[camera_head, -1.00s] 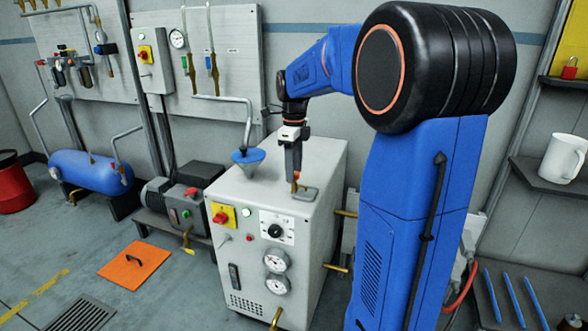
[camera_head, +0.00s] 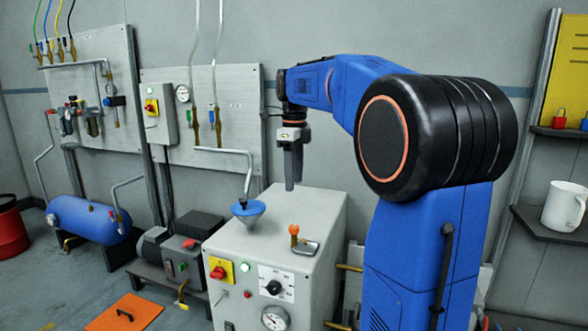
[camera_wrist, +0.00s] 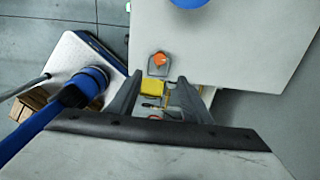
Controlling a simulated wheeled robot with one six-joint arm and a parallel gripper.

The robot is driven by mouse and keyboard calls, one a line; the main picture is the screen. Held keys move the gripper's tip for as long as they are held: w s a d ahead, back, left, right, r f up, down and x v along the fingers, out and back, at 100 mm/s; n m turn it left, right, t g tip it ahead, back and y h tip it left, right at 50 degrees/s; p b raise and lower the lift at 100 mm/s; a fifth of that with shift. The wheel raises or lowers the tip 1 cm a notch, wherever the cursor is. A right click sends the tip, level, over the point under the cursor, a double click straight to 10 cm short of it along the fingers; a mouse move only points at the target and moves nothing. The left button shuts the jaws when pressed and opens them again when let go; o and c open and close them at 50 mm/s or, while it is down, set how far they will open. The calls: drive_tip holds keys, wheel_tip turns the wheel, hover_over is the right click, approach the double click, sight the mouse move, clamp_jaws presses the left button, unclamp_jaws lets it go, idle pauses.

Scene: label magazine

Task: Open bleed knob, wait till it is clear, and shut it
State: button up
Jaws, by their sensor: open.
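An orange knob (camera_head: 294,230) stands upright on the top of a pale grey cabinet (camera_head: 325,205), beside a small metal plate (camera_head: 306,248). It also shows as an orange top in the wrist view (camera_wrist: 160,58). I take it for the bleed knob; no label is readable on it. My gripper (camera_head: 290,187) points down above the cabinet, higher than the knob and apart from it. In the wrist view my gripper's fingers (camera_wrist: 157,82) are spread with nothing held between them. Whether any fluid or air runs clear cannot be seen.
A blue funnel (camera_head: 248,208) under a bent pipe stands left of the knob on the cabinet. The cabinet front has a red switch (camera_head: 218,272), a green lamp (camera_head: 245,267), a black dial (camera_head: 273,287) and a gauge (camera_head: 275,318). A shelf with a white mug (camera_head: 563,207) is at right.

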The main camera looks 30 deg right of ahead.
drive_tip(key=shift+r, duration=1.25)
drive_tip(key=s+a+f+n+t, duration=0.1)
drive_tip(key=s+a+f+n, duration=0.4)
drive_tip(key=s+f+n, duration=0.2)
drive_tip(key=s+a+f+n+t, duration=0.2)
drive_tip(key=s+a+f+n, duration=0.2)
drive_tip(key=s+f+n, duration=0.4)
drive_tip(key=s+a+f+n+t, duration=0.1)
drive_tip(key=s+a+f+n, duration=0.4)
drive_tip(key=s+n, duration=0.8)
wheel_tip(320, 180, down, 2)
drive_tip(key=shift+s+a+f+n+t, duration=0.15)
drive_tip(key=shift+s+a+n+t, duration=0.15)
drive_tip(key=shift+s+t, duration=0.1)
